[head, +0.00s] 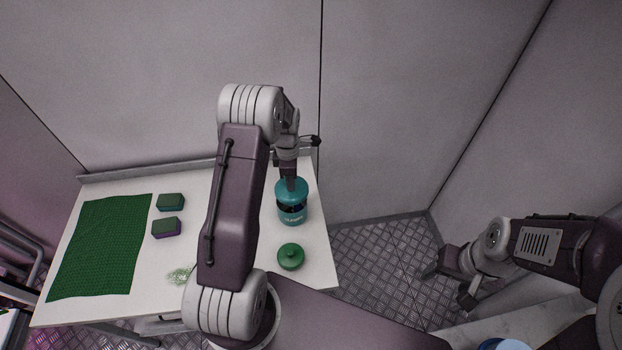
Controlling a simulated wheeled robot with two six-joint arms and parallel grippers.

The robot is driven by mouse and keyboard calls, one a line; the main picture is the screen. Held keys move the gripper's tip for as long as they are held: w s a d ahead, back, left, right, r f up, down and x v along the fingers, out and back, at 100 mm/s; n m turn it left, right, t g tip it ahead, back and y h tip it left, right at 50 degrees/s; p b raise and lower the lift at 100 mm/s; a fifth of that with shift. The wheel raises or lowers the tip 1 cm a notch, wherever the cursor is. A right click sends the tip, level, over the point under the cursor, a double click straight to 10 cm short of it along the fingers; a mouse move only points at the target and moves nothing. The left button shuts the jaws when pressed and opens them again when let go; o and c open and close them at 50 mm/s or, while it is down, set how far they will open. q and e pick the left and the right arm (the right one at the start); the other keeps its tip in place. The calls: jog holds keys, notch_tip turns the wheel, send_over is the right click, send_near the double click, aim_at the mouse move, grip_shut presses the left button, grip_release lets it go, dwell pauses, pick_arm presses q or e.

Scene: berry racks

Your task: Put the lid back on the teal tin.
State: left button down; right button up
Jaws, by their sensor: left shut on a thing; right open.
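The teal tin (292,216) stands upright near the right edge of the white table, with pale lettering on its front and a dark band above. A teal lid (286,192) is at its top, under my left gripper (291,186). The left gripper points down from above and is shut on this lid. I cannot tell whether the lid is seated on the rim or just above it. A round green lid with a knob (291,258) lies on the table in front of the tin. My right gripper (447,283) is open and empty, off the table to the right.
A green mat (100,248) covers the left of the white table (316,262). Two blocks, one green-topped (171,202) and one with a purple side (166,227), lie beside it. A pale green tangle (180,275) lies near the front. A wall stands close behind.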

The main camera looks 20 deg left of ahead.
pick_arm(q)
jog(key=shift+s+a+r, duration=0.1)
jog(key=shift+s+a, duration=0.15)
jog(key=shift+a, duration=0.05)
jog(key=shift+w+d+f+b, duration=0.2)
jog(key=shift+f+b, duration=0.2)
jog(key=shift+f, duration=0.35)
notch_tip(320, 180, down, 4)
jog(key=b, duration=0.3)
jog(key=shift+a+r+b, duration=0.1)
jog(key=shift+b, duration=0.25)
jog(key=shift+f, duration=0.6)
jog(key=shift+r, duration=0.1)
jog(key=shift+f, duration=0.2)
dwell(0.4)
